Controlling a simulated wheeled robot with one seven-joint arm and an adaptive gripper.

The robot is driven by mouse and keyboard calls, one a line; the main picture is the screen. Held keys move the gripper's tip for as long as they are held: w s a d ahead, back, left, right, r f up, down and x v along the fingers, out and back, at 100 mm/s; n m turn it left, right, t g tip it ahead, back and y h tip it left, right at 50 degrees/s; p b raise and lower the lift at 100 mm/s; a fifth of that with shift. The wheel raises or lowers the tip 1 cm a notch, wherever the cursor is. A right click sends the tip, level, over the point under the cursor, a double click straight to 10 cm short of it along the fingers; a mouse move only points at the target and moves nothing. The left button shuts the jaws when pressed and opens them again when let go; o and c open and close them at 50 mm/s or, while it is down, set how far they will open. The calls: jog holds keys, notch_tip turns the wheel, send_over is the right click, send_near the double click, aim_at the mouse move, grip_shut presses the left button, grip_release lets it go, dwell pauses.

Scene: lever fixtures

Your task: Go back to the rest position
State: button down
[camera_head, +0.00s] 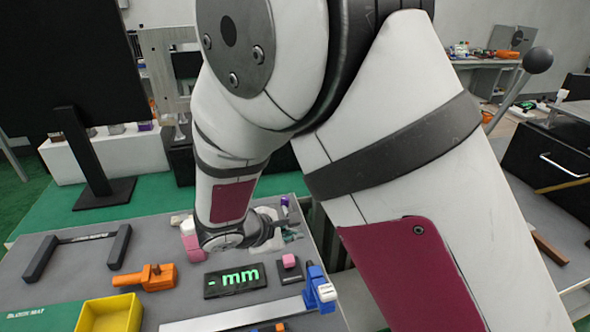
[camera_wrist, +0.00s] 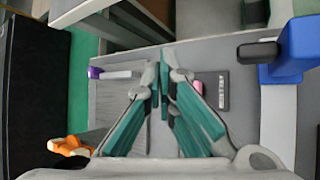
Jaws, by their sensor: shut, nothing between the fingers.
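My gripper (camera_head: 284,228) hangs low over the grey table (camera_head: 75,270) at its right part, partly hidden behind my own wrist in the head view. In the wrist view, my gripper (camera_wrist: 163,65) points at the table with its two fingertips close together. I see nothing held between them. A lever with a dark ball knob (camera_head: 538,60) stands at the upper right of the head view, well apart from my gripper.
An orange clamp (camera_head: 148,278), a yellow bin (camera_head: 108,314) and a dark handle (camera_head: 78,250) lie further left. A monitor (camera_head: 70,65) stands behind.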

jog(key=s+d+r+m+g+p, duration=0.1)
jog(key=s+d+r+m+g, duration=0.1)
jog(key=s+d+r+m, duration=0.5)
jog(key=s+d+r+m+g+p, duration=0.2)
jog(key=s+d+r+m, duration=0.1)
jog(key=d+r, duration=0.8)
jog(key=s+d+r+m+y+p, duration=0.1)
jog(key=s+r+m, duration=0.3)
jog(key=s, duration=0.5)
jog(key=s+d+r+m+t+y+p, duration=0.1)
jog(key=s+r+m+y, duration=0.3)
jog(key=s, duration=0.5)
jog(key=shift+s+d+r+m+y+p, duration=0.2)
jog(key=shift+d+r+m+y+p, duration=0.15)
jog(key=shift+d+r+m, duration=0.45)
jog(key=shift+d+f, duration=0.1)
jog(key=shift+f, duration=0.15)
